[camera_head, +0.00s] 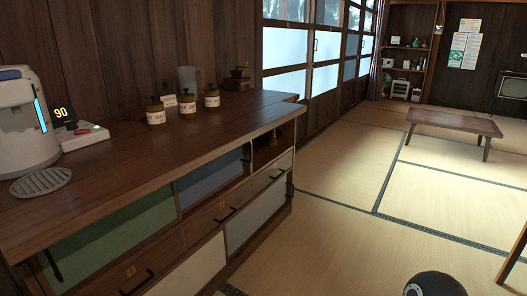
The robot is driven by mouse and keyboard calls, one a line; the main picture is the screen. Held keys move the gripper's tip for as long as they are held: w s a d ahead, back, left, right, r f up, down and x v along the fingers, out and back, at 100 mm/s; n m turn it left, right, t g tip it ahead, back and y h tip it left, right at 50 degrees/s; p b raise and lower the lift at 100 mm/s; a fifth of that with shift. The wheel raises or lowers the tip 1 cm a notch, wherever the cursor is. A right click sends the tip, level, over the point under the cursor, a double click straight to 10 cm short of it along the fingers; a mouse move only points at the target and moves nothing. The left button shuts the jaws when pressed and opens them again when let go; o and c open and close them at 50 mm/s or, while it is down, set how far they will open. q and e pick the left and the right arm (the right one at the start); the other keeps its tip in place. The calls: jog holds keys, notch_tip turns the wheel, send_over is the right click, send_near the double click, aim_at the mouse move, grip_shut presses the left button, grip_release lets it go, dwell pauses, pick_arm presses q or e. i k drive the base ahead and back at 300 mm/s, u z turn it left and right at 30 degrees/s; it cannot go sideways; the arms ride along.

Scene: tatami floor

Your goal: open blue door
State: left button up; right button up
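The blue door (211,180) is a muted blue panel in the front of the long wooden cabinet (140,160) at the left. It sits in the upper row, between a green door (112,238) and a dark open compartment (272,148). A small dark handle (246,154) shows near the blue door's right edge. The door looks closed, and what is behind it is hidden. Neither of my grippers shows in this view.
A white dispenser (22,122), a scale (82,137), labelled jars (187,104) and a grinder (237,80) stand on the cabinet top. Drawers (222,210) lie below the blue door.

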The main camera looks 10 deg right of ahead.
aim_at(195, 187)
jog(key=z, duration=0.5)
jog(key=k, duration=1.1)
jog(key=z, duration=0.8)
jog(key=i, duration=1.9)
jog(key=u, duration=1.05)
jog(key=i, duration=0.85)
jog(key=u, duration=0.55)
jog(key=k, duration=0.5)
jog(key=u, duration=0.2)
jog(key=i, duration=0.55)
jog(key=z, duration=0.1)
